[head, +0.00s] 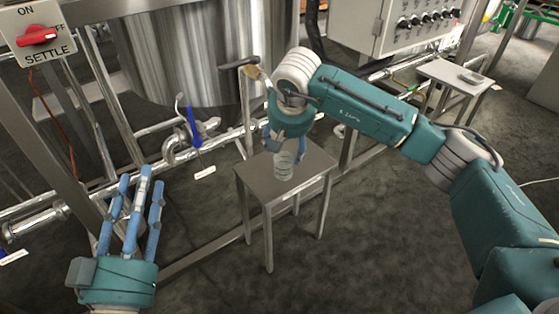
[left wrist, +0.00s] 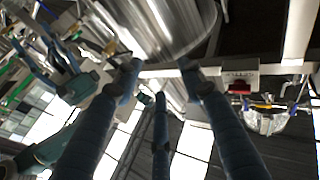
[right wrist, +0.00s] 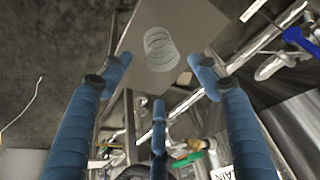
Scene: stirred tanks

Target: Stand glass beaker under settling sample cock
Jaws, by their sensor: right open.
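A clear glass beaker (head: 284,166) stands upright on a small grey metal table (head: 257,184). It also shows in the right wrist view (right wrist: 160,48). My right gripper (head: 285,150) points down above the beaker with its fingers open; in the right wrist view the beaker lies just beyond the fingertips, not clasped. My left gripper (head: 141,185) is open and empty at lower left, fingers up.
A steel tank (head: 180,50) stands behind the cock. A SETTLE switch panel (head: 38,36) with a red knob is at upper left. A second small table (head: 455,74) and a control box (head: 395,25) are at upper right. The floor in front is clear.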

